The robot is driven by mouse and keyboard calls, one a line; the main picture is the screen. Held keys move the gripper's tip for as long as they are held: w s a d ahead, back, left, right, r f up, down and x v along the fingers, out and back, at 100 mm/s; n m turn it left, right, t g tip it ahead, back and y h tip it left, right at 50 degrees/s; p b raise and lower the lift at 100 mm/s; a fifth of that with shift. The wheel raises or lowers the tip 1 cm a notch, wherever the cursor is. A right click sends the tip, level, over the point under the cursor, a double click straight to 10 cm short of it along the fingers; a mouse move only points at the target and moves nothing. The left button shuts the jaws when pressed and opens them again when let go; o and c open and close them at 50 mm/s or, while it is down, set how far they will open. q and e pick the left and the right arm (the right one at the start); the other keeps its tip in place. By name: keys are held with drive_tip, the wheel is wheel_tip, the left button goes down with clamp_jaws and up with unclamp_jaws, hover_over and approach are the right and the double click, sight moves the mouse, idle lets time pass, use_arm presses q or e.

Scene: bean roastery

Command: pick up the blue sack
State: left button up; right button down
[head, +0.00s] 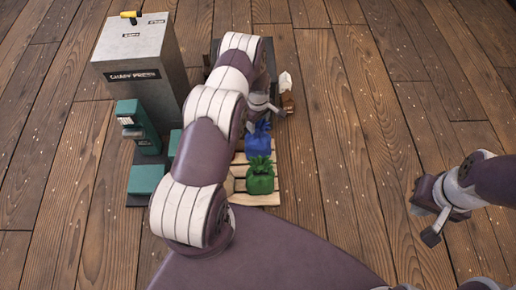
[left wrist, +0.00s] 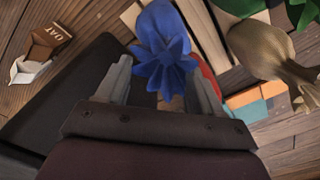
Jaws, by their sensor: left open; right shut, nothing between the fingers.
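The blue sack (head: 258,143) stands on a slatted wooden pallet (head: 268,199), just behind the green sack (head: 260,180). My left gripper (head: 264,108) is open at the far side of the blue sack, its fingers partly hidden by my arm. In the left wrist view the blue sack (left wrist: 166,48) shows its gathered top between and just beyond the open fingers of the left gripper (left wrist: 157,68). I cannot tell whether they touch it. My right gripper (head: 425,222) is shut and empty, above the floor at the right.
A tan sack (left wrist: 268,50) is near the blue one. The wooden floor at the right is clear.

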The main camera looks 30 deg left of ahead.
sight(258, 127)
use_arm(q)
drive_tip(key=f+b, duration=0.2)
drive_tip(key=f, duration=0.3)
drive_tip(key=shift+s+d+b, duration=0.15)
drive_tip(key=shift+s+b, duration=0.25)
drive_tip(key=shift+r, duration=0.1)
clamp_jaws()
idle(0.6)
drive_tip(key=shift+w+r, duration=0.1)
